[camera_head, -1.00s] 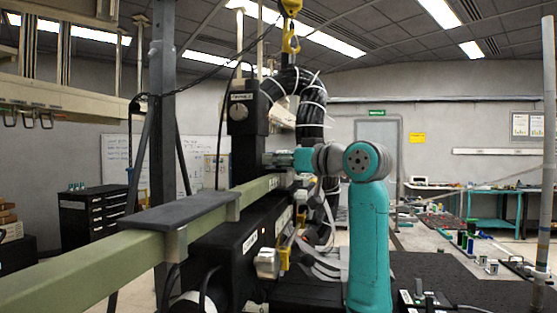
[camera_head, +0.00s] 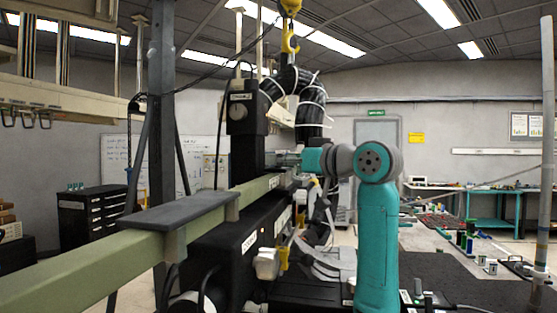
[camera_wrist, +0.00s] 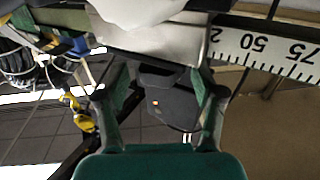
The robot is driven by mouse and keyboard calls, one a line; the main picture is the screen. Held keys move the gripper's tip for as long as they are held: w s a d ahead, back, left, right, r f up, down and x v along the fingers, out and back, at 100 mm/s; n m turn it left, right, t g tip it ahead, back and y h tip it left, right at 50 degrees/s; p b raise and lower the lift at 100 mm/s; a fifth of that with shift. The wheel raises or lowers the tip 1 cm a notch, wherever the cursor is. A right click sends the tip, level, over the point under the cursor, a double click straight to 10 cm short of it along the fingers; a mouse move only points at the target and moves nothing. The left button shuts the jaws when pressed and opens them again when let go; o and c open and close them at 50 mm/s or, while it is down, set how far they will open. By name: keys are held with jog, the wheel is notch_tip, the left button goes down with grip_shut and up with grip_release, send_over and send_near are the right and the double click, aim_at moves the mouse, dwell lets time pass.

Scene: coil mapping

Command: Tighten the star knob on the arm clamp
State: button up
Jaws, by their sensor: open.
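My gripper (camera_wrist: 162,105) is open in the wrist view, with its two green fingers apart and nothing held between them. A dark block (camera_wrist: 172,102) with a small lit spot shows behind the gap. In the head view my gripper (camera_head: 287,160) points left, close to the black upright housing (camera_head: 246,135) above the green beam; whether it touches anything there I cannot tell. I cannot make out a star knob or the arm clamp for certain. A pale knob-like part (camera_head: 267,263) sticks out of the black unit below the beam.
The long green beam (camera_head: 80,258) runs across the left, with a grey pad (camera_head: 185,211) on it. A scale strip (camera_wrist: 262,45) and a large pale shape (camera_wrist: 150,35) lie close in the wrist view. A yellow hook (camera_head: 290,38) and thick black hoses (camera_head: 311,100) hang above.

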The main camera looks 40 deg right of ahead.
jog(key=s+d, duration=0.1)
jog(key=s, duration=0.8)
jog(key=shift+s, duration=0.35)
jog(key=shift+d, duration=0.1)
